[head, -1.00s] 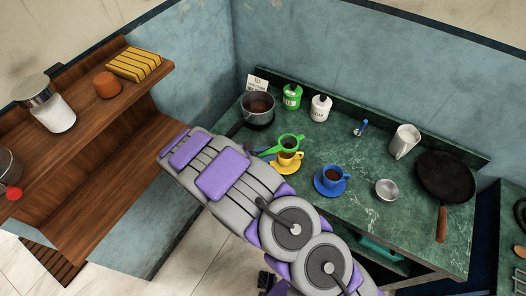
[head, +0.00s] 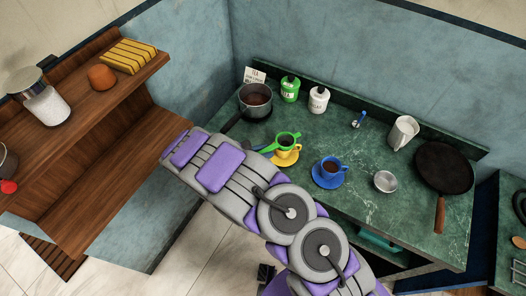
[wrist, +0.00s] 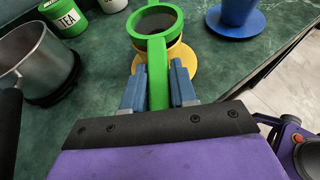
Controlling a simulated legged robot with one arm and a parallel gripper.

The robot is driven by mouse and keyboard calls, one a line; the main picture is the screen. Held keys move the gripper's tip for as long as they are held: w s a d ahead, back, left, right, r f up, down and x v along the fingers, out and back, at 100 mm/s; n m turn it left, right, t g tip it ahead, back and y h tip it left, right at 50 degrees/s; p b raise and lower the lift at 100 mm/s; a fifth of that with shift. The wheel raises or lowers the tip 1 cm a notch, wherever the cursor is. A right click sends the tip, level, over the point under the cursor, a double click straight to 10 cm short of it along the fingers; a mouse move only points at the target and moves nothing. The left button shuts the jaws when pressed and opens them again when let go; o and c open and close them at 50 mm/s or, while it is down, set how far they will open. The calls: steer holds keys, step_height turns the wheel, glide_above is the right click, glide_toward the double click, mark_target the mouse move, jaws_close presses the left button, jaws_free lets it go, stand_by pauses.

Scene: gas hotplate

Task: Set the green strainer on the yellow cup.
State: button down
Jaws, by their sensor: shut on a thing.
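The green strainer (wrist: 155,22) has a ring with dark mesh and a straight handle. In the wrist view my gripper (wrist: 159,88) is shut on its handle, with one blue finger on each side. The strainer's ring is over the yellow cup (wrist: 176,48), which stands on a yellow saucer (wrist: 182,71) and is mostly hidden beneath it. In the head view the green strainer (head: 288,139) also covers the top of the yellow cup (head: 286,152). I cannot tell whether the ring touches the cup's rim. My gripper is mostly hidden by my arm in the head view.
A blue cup on a blue saucer (head: 328,181) stands right of the yellow cup. A pot (head: 256,100) stands behind left, near a green tea canister (head: 290,89) and a white canister (head: 318,99). A metal bowl (head: 385,181), a white mug (head: 403,133) and a pan (head: 444,167) are farther right.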

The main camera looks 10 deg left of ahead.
steer(key=shift+a+f, duration=0.1)
steer(key=shift+a+f, duration=0.2)
steer(key=c, duration=1.2)
jaws_free()
steer(key=o, duration=0.4)
steer(key=shift+d, duration=0.2)
